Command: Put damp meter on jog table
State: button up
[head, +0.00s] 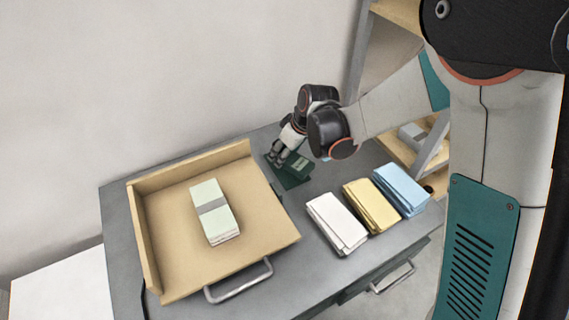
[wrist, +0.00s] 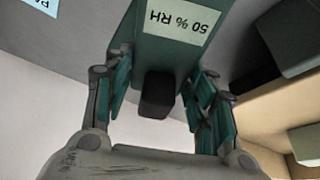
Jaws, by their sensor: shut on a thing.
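The damp meter is a dark green device (head: 289,181) with a pale label at the back of the grey table. In the wrist view the meter (wrist: 165,45) shows its label, "50 % RH", upside down. My gripper (head: 277,161) is shut on it, with a finger on either side in the wrist view (wrist: 160,88). I cannot tell whether the meter touches the tabletop. The jog table, a tan tray (head: 258,215) with raised left and back walls, stands to the left of my gripper. A banded pale green paper stack (head: 214,211) lies on it.
White (head: 336,222), yellow (head: 371,205) and blue (head: 401,188) stacks lie in a row on the grey table (head: 119,225), right of the tray. A wooden shelf unit (head: 392,152) stands behind at right. Bare tray surface surrounds the paper stack.

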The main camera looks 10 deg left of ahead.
aim_at(297, 162)
jog(key=shift+f+b, duration=0.7)
jog(key=shift+f, duration=1.45)
jog(key=shift+f, duration=0.15)
jog(key=o, duration=1.2)
jog(key=shift+r, duration=0.3)
jog(key=p+v, duration=0.4)
jog(key=v, duration=0.7)
jog(key=shift+s+d+r, duration=0.1)
jog(key=shift+d+r, duration=0.05)
jog(key=shift+r, duration=0.2)
